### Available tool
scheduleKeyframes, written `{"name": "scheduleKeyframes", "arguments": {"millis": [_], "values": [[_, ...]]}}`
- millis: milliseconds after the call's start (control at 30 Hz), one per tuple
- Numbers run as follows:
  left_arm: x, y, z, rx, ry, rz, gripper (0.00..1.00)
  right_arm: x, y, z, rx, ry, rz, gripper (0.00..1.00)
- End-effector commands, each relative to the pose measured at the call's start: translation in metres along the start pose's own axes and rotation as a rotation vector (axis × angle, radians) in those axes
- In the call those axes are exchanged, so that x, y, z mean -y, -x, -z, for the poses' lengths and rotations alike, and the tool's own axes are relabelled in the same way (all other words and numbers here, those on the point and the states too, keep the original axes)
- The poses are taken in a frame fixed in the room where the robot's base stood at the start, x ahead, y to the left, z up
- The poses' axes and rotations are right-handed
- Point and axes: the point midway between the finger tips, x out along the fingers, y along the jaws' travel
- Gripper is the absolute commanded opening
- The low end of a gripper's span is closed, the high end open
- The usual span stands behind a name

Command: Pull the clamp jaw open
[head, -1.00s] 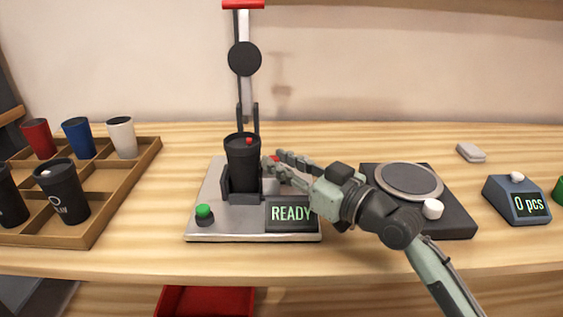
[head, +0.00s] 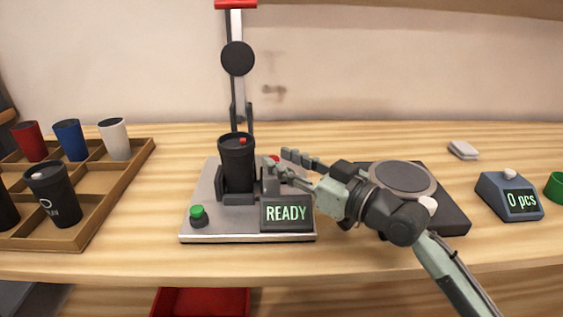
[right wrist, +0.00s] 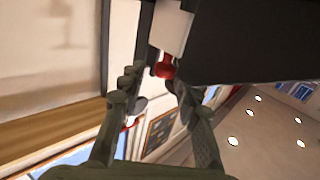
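The clamp jaw (head: 269,180) is a grey block on the marker's base, just right of the black tumbler (head: 238,165), with a narrow gap between them. Its red knob (head: 274,158) shows behind my right gripper's fingertips. My right gripper (head: 277,159) reaches in from the right with its fingers spread. In the right wrist view the red knob (right wrist: 164,67) lies at the opening between the spread fingertips (right wrist: 153,84), close to the right finger; contact cannot be told. My left gripper is not in view.
The marker's display (head: 286,214) reads READY; a green button (head: 198,213) is at its front left. The marker column (head: 238,95) stands behind the tumbler. A wooden tray (head: 105,215) with tumblers is left. A round-plate device (head: 451,215) and a counter (head: 510,197) are right.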

Motion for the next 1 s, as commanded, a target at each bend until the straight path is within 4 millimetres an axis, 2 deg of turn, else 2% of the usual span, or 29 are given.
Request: {"name": "scheduleKeyframes", "arguments": {"millis": [233,333,467,567,800,1000], "values": [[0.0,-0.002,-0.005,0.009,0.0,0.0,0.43,0.001,0.0,0.0,0.0,-0.001,0.002,0.43],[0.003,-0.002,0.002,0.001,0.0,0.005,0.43,0.001,0.0,0.0,0.0,-0.001,0.002,0.43],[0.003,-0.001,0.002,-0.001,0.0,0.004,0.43,0.0,0.01,-0.001,0.002,0.0,0.001,0.43],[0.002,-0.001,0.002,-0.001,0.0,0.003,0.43,0.001,0.026,-0.002,0.004,0.001,0.002,0.43],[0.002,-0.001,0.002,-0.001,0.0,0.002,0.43,0.001,0.08,-0.002,0.008,0.002,0.002,0.43],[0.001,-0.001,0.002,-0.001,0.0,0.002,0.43,0.001,0.109,-0.002,0.005,0.0,0.002,0.43]]}}
